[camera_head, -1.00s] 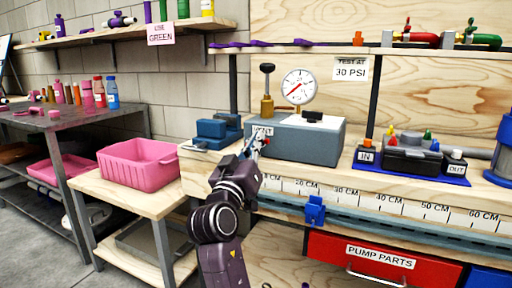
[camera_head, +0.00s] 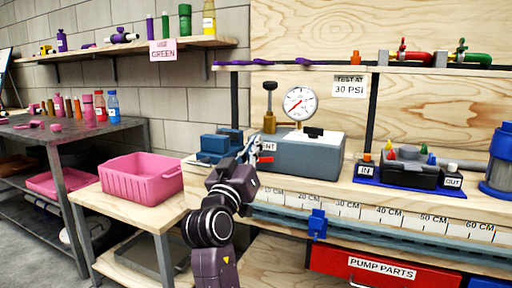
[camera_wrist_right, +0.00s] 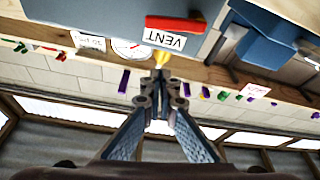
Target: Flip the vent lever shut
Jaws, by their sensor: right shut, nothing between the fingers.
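The vent lever (camera_wrist_right: 176,24) is a red bar in the right wrist view, lying crosswise beside the white VENT label (camera_wrist_right: 165,40) on the grey-blue box (camera_wrist_right: 90,12). My right gripper (camera_head: 250,150) is just left of the label. In the wrist view its fingertips (camera_wrist_right: 160,78) are together and empty, appearing apart from the lever; the exact gap is unclear. My left gripper is not in view.
A pressure gauge (camera_head: 299,103) and a black-knobbed brass post (camera_head: 270,122) stand by the box. A blue vise-like tool (camera_head: 220,146) is close to the left of my right gripper. A pink bin (camera_head: 142,180) sits on the lower table. A ruler strip (camera_head: 345,208) runs along the bench front.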

